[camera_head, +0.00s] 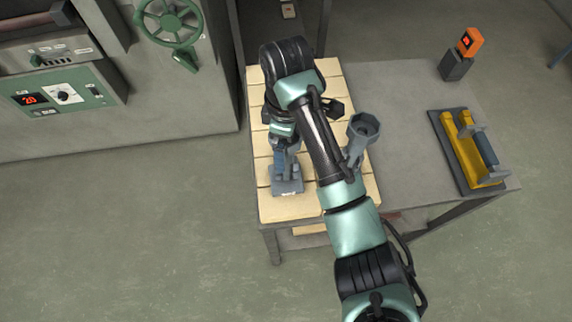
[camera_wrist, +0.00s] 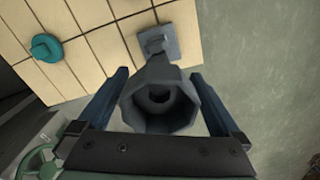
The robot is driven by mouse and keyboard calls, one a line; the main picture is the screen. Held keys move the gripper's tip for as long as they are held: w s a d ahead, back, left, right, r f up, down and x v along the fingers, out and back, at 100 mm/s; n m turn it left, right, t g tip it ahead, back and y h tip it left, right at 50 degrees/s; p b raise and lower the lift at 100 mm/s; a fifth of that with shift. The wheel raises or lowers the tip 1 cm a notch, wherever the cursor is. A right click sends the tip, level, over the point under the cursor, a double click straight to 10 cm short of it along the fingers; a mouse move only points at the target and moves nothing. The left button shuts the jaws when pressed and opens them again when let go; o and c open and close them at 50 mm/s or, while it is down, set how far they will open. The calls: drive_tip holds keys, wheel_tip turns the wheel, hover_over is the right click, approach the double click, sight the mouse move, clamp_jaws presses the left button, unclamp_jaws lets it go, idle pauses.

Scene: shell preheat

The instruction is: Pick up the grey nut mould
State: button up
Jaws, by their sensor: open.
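The grey nut mould (camera_wrist: 142,108) is between my gripper's fingers in the wrist view. Its faceted, hollow end faces the camera, and a flat grey plate shows beyond it. In the head view, a grey plate (camera_head: 287,187) rests on the slatted board under my gripper (camera_head: 284,155); the mould's upper part there is mostly hidden by the gripper. My gripper is open, and its blue fingers (camera_wrist: 161,75) stand on either side of the mould with visible gaps.
A second grey hexagonal cup (camera_head: 364,127) on a stem stands right of my arm, its foot hidden. A teal round piece (camera_wrist: 45,47) lies on the slatted board (camera_head: 335,77). A yellow-and-grey rack (camera_head: 461,158) and orange device (camera_head: 469,42) stand at right.

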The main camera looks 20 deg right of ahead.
drive_tip(key=shift+c, duration=0.2)
clamp_jaws()
drive_tip(key=shift+r, duration=0.15)
